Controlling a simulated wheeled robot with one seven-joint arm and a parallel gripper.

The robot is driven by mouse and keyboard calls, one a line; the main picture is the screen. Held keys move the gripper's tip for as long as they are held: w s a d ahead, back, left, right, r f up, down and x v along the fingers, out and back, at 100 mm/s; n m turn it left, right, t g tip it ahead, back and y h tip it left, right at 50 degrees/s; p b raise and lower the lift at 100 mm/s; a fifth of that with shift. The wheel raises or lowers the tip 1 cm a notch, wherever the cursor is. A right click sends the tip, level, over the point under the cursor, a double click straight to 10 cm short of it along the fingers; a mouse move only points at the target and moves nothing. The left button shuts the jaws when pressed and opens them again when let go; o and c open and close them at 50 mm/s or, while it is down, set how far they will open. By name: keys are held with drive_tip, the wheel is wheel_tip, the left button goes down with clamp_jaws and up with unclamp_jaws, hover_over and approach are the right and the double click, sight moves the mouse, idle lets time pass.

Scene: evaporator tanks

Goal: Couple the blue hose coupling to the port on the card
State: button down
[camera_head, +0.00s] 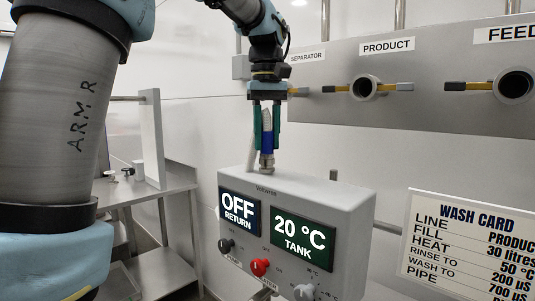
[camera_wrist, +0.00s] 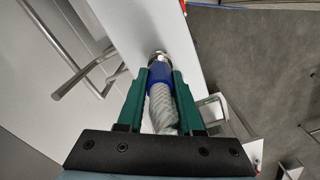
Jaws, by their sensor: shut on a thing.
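My gripper (camera_head: 266,148) points down over the grey control box and is shut on the blue hose coupling (camera_head: 267,143). In the wrist view the coupling (camera_wrist: 159,75) sits between the green fingers (camera_wrist: 158,82), with a ribbed whitish hose behind it. Its metal end meets a fitting on the box top. I cannot tell whether it is locked there. The wash card (camera_head: 470,247) at lower right reads LINE PRODUCT. The PRODUCT port (camera_head: 366,87) is an open round pipe end on the wall panel, with yellow-and-black levers at its sides.
The FEED port (camera_head: 514,86) is right of PRODUCT. The SEPARATOR label (camera_head: 307,56) is at left; its port is hidden behind my arm. The control box (camera_head: 340,195) shows OFF RETURN and 20 °C TANK, with knobs below. A steel table (camera_head: 150,188) stands left.

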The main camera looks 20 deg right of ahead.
drive_tip(key=shift+r+p, duration=1.85)
drive_tip(key=shift+r, duration=0.15)
